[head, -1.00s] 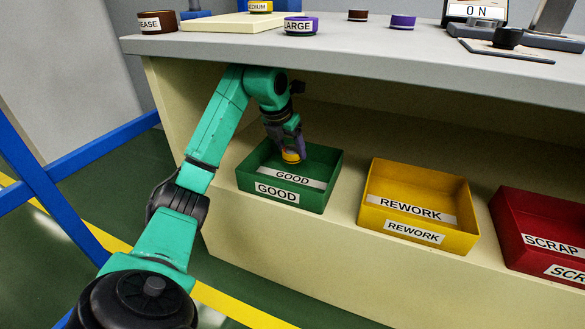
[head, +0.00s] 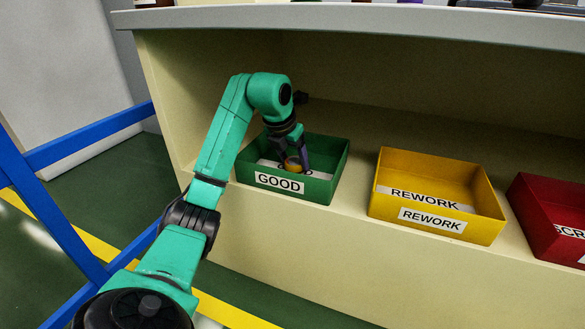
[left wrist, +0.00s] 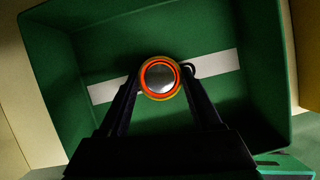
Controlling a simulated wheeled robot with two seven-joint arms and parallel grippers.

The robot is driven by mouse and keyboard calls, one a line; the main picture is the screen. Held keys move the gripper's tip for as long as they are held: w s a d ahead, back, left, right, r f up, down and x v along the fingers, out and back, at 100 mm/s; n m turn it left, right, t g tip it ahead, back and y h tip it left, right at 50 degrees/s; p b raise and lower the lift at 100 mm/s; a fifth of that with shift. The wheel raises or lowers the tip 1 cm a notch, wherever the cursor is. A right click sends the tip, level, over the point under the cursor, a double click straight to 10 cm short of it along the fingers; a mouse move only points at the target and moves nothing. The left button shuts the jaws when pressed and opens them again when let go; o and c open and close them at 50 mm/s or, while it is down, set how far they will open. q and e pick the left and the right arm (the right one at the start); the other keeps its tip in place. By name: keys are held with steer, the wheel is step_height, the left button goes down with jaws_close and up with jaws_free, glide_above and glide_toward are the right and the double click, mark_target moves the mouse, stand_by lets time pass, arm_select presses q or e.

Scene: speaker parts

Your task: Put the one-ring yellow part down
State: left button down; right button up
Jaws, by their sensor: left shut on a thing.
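The one-ring yellow part (head: 292,164) is between the fingers of my left gripper (head: 292,162), inside the green GOOD box (head: 322,186). In the left wrist view the part (left wrist: 160,78) shows as a round piece with a yellow rim, an orange-red ring and a grey middle. The fingers of the left gripper (left wrist: 160,85) are shut on it from both sides. The green box's floor (left wrist: 200,110) with a white label strip lies beneath. I cannot tell whether the part touches the floor. My right gripper is not in view.
A yellow REWORK box (head: 480,225) stands to the right on the same shelf, and a red SCRAP box (head: 530,215) is beyond it. The grey table top (head: 350,18) overhangs the shelf above my arm.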

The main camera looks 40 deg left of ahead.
arm_select(q)
steer(key=shift+r, duration=0.1)
steer(key=shift+c, duration=0.4)
jaws_free()
